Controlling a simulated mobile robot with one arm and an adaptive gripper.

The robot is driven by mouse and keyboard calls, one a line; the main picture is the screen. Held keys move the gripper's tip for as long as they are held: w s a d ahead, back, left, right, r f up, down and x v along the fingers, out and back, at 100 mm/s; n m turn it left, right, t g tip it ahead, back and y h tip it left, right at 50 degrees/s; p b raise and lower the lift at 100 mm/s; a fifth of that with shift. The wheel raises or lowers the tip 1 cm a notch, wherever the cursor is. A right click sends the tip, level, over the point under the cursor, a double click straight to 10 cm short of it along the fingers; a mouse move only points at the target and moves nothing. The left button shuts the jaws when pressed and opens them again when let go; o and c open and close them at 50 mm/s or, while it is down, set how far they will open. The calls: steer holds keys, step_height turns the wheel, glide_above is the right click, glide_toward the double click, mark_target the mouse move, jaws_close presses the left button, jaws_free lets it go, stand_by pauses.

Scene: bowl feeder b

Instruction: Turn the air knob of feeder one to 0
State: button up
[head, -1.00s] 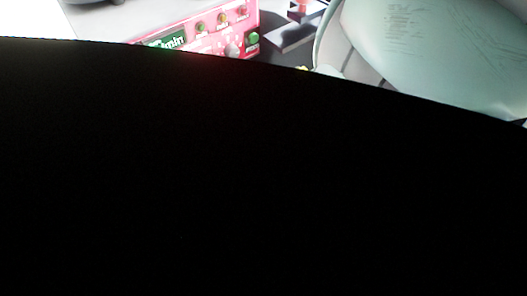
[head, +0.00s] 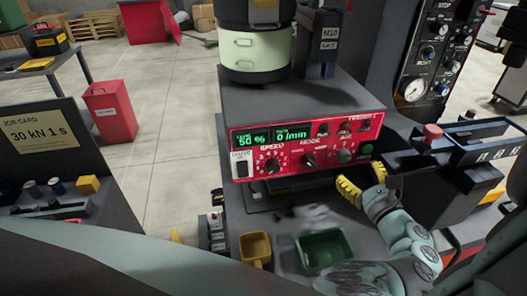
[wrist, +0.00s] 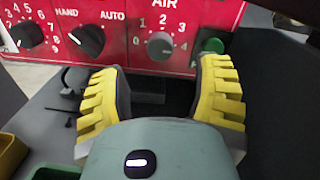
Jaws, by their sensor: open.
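The feeder's red control panel (head: 300,147) faces me at the middle of the head view. The same air knob shows in the head view (head: 345,155). My gripper (wrist: 163,78) has two yellow ribbed fingers, spread wide and empty. In the wrist view the knob lies beyond the fingertips, between them and apart from both. In the head view my gripper (head: 363,181) is below and right of the knob.
A green button (wrist: 213,45) sits just right of the air knob, close to the right finger. A HAND/AUTO knob (wrist: 87,40) is left of it. Yellow (head: 255,248) and green (head: 322,250) bins stand below. A dark fixture (head: 445,150) stands close right.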

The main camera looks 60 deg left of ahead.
mark_target(346, 159)
steer(key=shift+p+x, duration=0.3)
steer(key=shift+x, duration=2.55)
steer(key=shift+s, duration=0.15)
steer(key=shift+c, duration=0.3)
jaws_close()
